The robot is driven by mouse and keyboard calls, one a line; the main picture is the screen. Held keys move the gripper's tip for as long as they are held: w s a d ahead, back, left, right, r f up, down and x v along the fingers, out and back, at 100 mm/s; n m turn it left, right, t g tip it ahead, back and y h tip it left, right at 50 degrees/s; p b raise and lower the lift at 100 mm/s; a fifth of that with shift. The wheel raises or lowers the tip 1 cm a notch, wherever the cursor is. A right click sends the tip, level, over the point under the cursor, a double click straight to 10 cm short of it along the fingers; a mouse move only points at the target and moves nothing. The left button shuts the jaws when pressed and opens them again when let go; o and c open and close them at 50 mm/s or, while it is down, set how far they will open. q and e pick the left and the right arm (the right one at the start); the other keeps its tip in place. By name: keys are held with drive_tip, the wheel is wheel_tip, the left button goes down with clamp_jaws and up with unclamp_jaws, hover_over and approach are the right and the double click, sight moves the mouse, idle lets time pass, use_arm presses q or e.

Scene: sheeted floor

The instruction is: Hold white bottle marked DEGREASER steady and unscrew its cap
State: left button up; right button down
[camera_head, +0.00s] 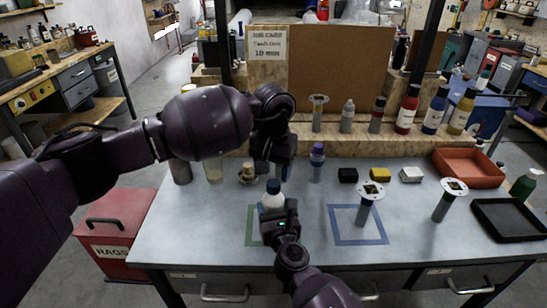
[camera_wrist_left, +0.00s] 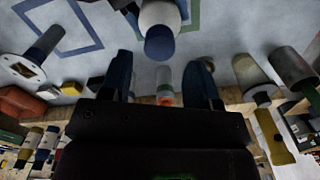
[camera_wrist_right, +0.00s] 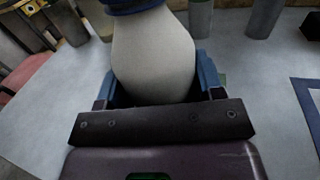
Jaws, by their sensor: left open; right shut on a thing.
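The white bottle (camera_head: 270,203) stands upright at the green square on the bench, its blue cap (camera_head: 273,186) on top. My right gripper (camera_head: 277,212) is shut on the bottle's body from the front. In the right wrist view the white body (camera_wrist_right: 154,55) sits between the blue fingers, with the cap's lower edge (camera_wrist_right: 135,6) at the top. My left gripper (camera_head: 275,170) is open above and just behind the cap. In the left wrist view the cap (camera_wrist_left: 160,43) lies beyond the open fingers (camera_wrist_left: 161,78), apart from them. The bottle's lettering is not visible.
A purple-capped bottle (camera_head: 317,163) and a small jar (camera_head: 247,174) stand behind. A blue square outline (camera_head: 357,242) and a round-topped grey post (camera_head: 366,207) are to the right. An orange tray (camera_head: 468,168) and a black tray (camera_head: 510,220) sit far right. The front left bench is clear.

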sight(273, 183)
use_arm(q)
drive_tip(key=shift+f, duration=2.05)
